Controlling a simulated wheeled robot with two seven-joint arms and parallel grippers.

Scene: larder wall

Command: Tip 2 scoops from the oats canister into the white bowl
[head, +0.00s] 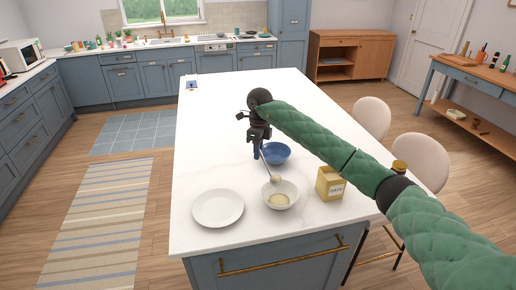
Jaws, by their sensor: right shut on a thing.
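The white bowl (292,203) stands near the front of the white island top, with a small pale heap of oats (279,199) in it. The yellow oats canister (328,185), labelled on its front, stands just right of the bowl. My right gripper (257,152) is shut on the scoop (267,166), whose handle slants down toward the viewer. The scoop's small head (275,179) is at the far rim of the white bowl, seemingly above it; whether it touches or holds oats is too small to tell. My left gripper is not in view.
A blue bowl (279,154) stands behind the white bowl, close to my right gripper. A white plate (218,208) lies to its left. My right arm spans the island's right side, above two stools (371,117).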

